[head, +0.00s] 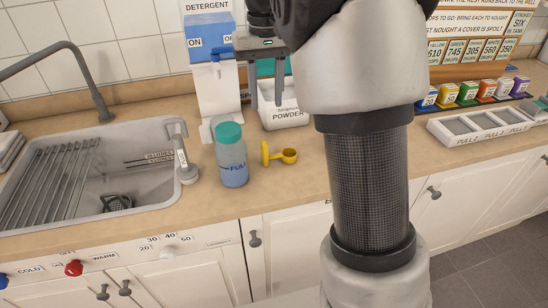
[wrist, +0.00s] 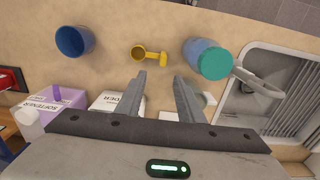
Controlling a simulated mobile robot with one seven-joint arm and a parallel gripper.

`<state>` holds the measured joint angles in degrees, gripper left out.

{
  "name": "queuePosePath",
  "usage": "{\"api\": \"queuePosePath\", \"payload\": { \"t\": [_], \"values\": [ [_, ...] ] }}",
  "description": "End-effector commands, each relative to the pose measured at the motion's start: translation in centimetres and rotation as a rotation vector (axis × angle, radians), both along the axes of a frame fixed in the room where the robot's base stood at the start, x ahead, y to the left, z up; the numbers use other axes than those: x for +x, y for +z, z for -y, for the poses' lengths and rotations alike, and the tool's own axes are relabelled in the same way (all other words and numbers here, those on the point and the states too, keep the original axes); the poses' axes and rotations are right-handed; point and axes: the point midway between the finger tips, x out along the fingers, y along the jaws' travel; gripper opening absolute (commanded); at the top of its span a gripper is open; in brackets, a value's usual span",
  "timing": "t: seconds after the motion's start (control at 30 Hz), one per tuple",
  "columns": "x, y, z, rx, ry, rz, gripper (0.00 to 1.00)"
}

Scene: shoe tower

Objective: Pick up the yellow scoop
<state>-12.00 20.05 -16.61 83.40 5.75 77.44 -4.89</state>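The yellow scoop (head: 288,155) rests on the wooden counter in the head view, its round cup to the right and its flat-ended handle to the left. It also shows in the wrist view (wrist: 141,53), beyond my fingertips. My gripper (head: 267,106) is open and empty, fingers pointing down, above and behind the scoop in front of the powder box. In the wrist view my gripper (wrist: 160,80) has a clear gap between its fingers. The scoop lies apart from both fingers.
A teal-capped bottle (head: 231,160) stands close left of the scoop, with the sink (head: 100,170) farther left. The powder box (head: 285,117) and detergent dispenser (head: 215,95) stand behind. A blue cup (wrist: 74,41) and purple softener bottle (wrist: 62,100) stand left in the wrist view.

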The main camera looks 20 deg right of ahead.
Motion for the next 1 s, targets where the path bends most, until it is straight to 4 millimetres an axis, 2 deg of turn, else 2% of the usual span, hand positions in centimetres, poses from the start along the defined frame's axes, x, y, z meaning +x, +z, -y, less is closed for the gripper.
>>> {"api": "queuePosePath", "payload": {
  "t": [0.03,0.3,0.43,0.67,1.0],
  "values": [
    [-0.1,-1.6,0.0,0.0,0.0,-0.004,0.34],
    [-0.1,-7.2,-0.1,-0.001,0.002,-0.003,0.34],
    [-0.1,-8.8,-0.1,0.0,0.0,-0.001,0.34],
    [0.0,-9.9,-0.2,0.0,0.0,0.0,0.34],
    [-0.1,-14.4,-0.9,0.0,0.0,-0.001,0.34]
  ]
}}
